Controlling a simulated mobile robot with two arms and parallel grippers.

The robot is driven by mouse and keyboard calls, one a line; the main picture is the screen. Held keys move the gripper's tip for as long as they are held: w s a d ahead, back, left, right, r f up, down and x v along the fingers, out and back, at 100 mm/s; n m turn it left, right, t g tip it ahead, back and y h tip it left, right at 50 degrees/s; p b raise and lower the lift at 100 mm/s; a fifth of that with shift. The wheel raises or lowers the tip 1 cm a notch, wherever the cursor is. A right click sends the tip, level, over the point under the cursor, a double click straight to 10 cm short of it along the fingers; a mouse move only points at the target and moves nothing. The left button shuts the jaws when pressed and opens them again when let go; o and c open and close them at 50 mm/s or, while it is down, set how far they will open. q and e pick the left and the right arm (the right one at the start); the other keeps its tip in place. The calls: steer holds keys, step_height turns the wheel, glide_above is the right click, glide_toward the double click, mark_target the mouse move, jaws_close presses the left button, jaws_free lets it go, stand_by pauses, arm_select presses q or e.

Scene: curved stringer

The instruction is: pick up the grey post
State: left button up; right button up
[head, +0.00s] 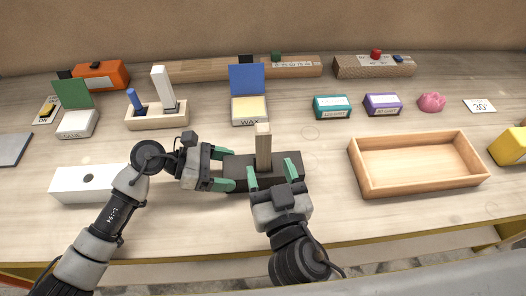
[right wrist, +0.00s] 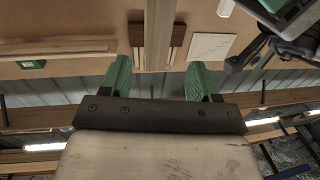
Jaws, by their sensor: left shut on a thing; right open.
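A dark block (head: 290,160) lies at the table's front, with an upright tan wooden post (head: 263,142) standing in it. My left gripper (head: 226,169) is shut on the block's left end. My right gripper (head: 271,174) is open in front of the block, its fingers to either side of the post's line. In the right wrist view the post (right wrist: 158,35) runs between the open fingers (right wrist: 158,75), touching neither, with the dark block (right wrist: 176,40) behind. A tall pale grey post (head: 159,82) stands in a light wooden tray (head: 140,123) at the left, away from both grippers.
A short blue post (head: 135,100) leans in the same tray. A white box (head: 75,185) lies left of my left gripper. An empty wooden tray (head: 418,160) is at the right. A blue-lidded wax box (head: 249,108) stands behind the block. Table between block and empty tray is clear.

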mark_target(262, 134)
steer(key=w+h, duration=0.1)
steer(key=w, duration=0.2)
steer(key=w+m+h, duration=0.1)
steer(key=w, duration=0.5)
steer(key=shift+w+a+r+m+h, duration=0.1)
steer(key=shift+w+a+m+h, duration=0.1)
steer(key=shift+a+m+h, duration=0.15)
steer(key=shift+c, duration=0.2)
steer(key=c, duration=1)
steer(key=shift+r, duration=0.1)
step_height(262, 134, up, 10)
steer(key=shift+f, duration=0.1)
